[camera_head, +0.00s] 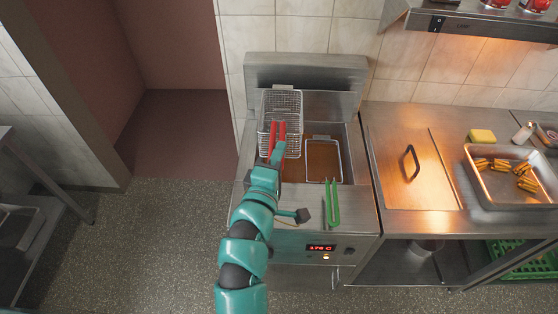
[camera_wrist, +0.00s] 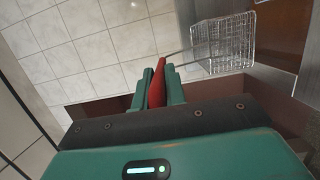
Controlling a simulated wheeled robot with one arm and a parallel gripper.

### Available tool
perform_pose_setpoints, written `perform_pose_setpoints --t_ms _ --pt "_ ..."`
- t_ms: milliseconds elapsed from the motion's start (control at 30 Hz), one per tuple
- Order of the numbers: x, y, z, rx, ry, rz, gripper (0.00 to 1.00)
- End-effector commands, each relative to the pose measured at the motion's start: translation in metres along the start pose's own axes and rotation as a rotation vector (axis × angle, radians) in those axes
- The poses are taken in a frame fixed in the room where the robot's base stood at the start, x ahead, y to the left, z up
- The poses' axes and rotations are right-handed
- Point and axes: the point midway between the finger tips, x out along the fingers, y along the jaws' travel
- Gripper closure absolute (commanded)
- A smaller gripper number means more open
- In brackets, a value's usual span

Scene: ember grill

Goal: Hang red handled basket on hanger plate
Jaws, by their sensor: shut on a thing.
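The red handled basket (camera_head: 284,104) is a wire mesh basket over the left side of the fryer, close to the hanger plate (camera_head: 305,73), the steel panel at the fryer's back. My gripper (camera_head: 275,152) is shut on its red handle (camera_head: 279,130). In the wrist view, the red handle (camera_wrist: 157,84) runs between the green fingers of my gripper (camera_wrist: 166,88), and the mesh (camera_wrist: 224,43) shows beyond at upper right. I cannot tell whether the basket touches the hanger plate. My arm hides part of the fryer's left side.
A second basket (camera_head: 323,160) with a green handle (camera_head: 333,204) sits in the brown oil at right. A steel counter (camera_head: 385,150) with a black-handled lid (camera_head: 411,162) and a food tray (camera_head: 480,188) stands to the right. A hood (camera_head: 480,22) overhangs the upper right. Open floor lies left.

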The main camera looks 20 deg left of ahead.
Motion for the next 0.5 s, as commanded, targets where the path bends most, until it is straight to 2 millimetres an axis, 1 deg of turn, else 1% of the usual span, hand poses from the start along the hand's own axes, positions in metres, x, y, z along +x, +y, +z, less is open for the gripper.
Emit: perform_pose_setpoints --t_ms 500 --pt "0.031 0.001 -0.007 0.002 -0.001 0.003 1.00"
